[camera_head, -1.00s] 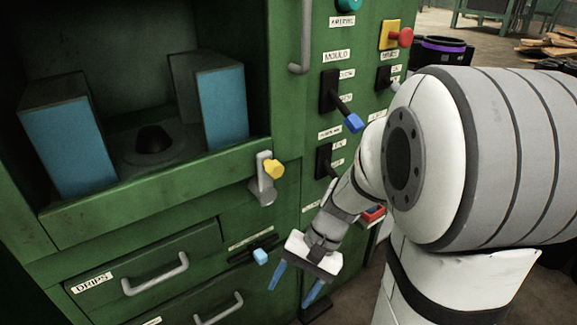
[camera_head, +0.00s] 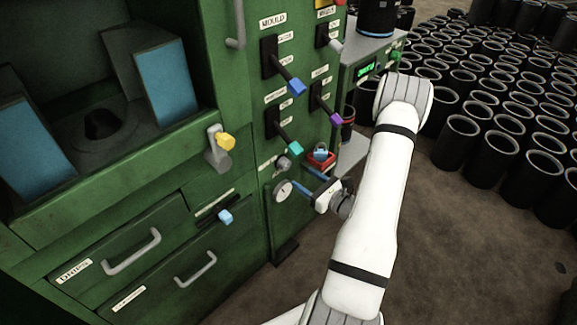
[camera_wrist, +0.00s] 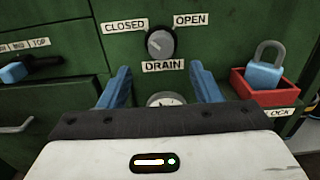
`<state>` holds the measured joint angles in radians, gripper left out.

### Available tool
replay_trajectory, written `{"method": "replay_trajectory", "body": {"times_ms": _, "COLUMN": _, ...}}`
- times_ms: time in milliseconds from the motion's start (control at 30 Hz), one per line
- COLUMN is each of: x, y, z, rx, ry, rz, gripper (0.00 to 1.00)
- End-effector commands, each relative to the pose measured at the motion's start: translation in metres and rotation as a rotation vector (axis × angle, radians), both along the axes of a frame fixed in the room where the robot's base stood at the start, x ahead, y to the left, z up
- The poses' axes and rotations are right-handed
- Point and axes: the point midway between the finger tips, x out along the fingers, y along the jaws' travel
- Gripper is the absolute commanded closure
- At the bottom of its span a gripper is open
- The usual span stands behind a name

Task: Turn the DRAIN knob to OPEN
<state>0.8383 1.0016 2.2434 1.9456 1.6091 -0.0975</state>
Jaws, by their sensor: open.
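The DRAIN knob (camera_wrist: 160,43) is a round grey dial on the green panel, seen in the upper middle of the wrist view. Its pale mark appears to point up and left, toward the CLOSED label (camera_wrist: 125,26); the OPEN label (camera_wrist: 190,19) is at its upper right. The DRAIN label (camera_wrist: 164,66) is below it. In the head view the knob (camera_head: 284,163) is small, above a gauge. My gripper (camera_wrist: 160,70) is open and empty, its blue fingers spread either side below the knob, apart from it. It also shows in the head view (camera_head: 298,178).
A round gauge (camera_wrist: 165,99) sits below the knob, between my fingers. A red box (camera_wrist: 270,92) with a blue padlock (camera_wrist: 265,65) juts out at right. Levers with teal (camera_head: 295,149) and purple (camera_head: 336,118) ends stick out above. Black sleeves (camera_head: 456,140) stand at right.

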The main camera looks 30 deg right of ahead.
Motion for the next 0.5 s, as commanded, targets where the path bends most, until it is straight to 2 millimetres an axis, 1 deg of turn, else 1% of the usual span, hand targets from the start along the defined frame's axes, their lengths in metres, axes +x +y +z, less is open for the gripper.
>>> {"method": "replay_trajectory", "body": {"times_ms": 167, "x": 0.019, "y": 0.006, "z": -0.002, "rx": 0.000, "ry": -0.001, "rz": -0.004, "gripper": 0.42}}
{"method": "replay_trajectory", "body": {"times_ms": 300, "x": 0.042, "y": 0.015, "z": -0.002, "rx": -0.002, "ry": -0.002, "rz": -0.002, "gripper": 0.42}}
{"method": "replay_trajectory", "body": {"times_ms": 400, "x": 0.055, "y": 0.019, "z": -0.002, "rx": 0.000, "ry": -0.001, "rz": -0.004, "gripper": 0.42}}
{"method": "replay_trajectory", "body": {"times_ms": 500, "x": 0.065, "y": 0.023, "z": -0.002, "rx": -0.001, "ry": -0.001, "rz": -0.004, "gripper": 0.42}}
